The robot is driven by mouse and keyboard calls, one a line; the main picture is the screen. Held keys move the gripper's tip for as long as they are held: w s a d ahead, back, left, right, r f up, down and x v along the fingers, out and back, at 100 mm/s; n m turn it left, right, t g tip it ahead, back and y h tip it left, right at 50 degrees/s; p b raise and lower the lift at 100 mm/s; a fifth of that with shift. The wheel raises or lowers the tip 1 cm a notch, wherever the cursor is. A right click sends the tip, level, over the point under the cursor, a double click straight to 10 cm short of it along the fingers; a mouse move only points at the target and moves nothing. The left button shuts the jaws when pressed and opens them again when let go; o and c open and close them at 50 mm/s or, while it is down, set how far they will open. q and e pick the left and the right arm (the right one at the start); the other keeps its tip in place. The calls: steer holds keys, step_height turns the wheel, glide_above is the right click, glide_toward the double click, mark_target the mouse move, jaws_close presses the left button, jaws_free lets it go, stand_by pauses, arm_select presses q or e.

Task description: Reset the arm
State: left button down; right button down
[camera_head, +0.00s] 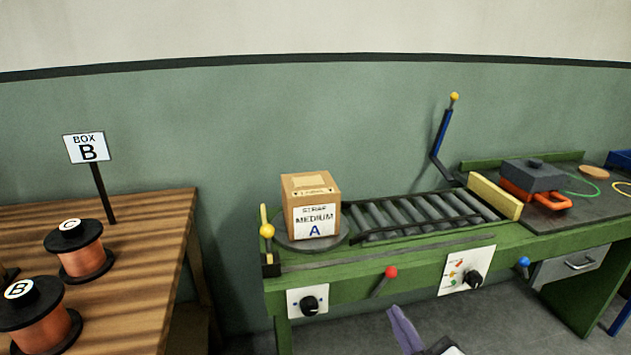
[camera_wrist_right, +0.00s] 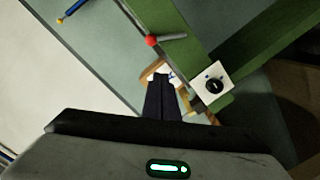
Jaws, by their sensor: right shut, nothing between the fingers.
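My right gripper (camera_head: 400,320) shows at the bottom of the head view, low in front of the green bench (camera_head: 365,281). In the right wrist view its dark fingers (camera_wrist_right: 161,80) are together, with nothing between them. My left gripper is in neither view. A cardboard box (camera_head: 313,203) marked "STRAP MEDIUM A" stands on a round dark plate at the bench's left end, apart from my gripper. In the wrist view the box is partly hidden behind my fingers.
The bench carries a roller conveyor (camera_head: 424,213), a red-knobbed lever (camera_head: 391,272), a dial panel (camera_head: 308,301) and a grey-and-orange tool (camera_head: 534,184). A wooden table (camera_head: 148,232) at left holds copper spools (camera_head: 80,256) and a "BOX B" sign (camera_head: 87,148). Grey floor shows in front.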

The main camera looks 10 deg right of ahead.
steer(key=s+a+f+m+g, duration=0.2)
steer(key=s+f+m+g, duration=0.1)
steer(key=s+f, duration=0.7)
steer(key=s+a+f+m+g+y, duration=0.1)
steer(key=s+f+m+g, duration=0.3)
steer(key=s+f, duration=0.6)
steer(key=s+a+g, duration=0.1)
steer(key=s, duration=0.3)
steer(key=shift+a+f, duration=0.3)
steer(key=shift+f, duration=0.05)
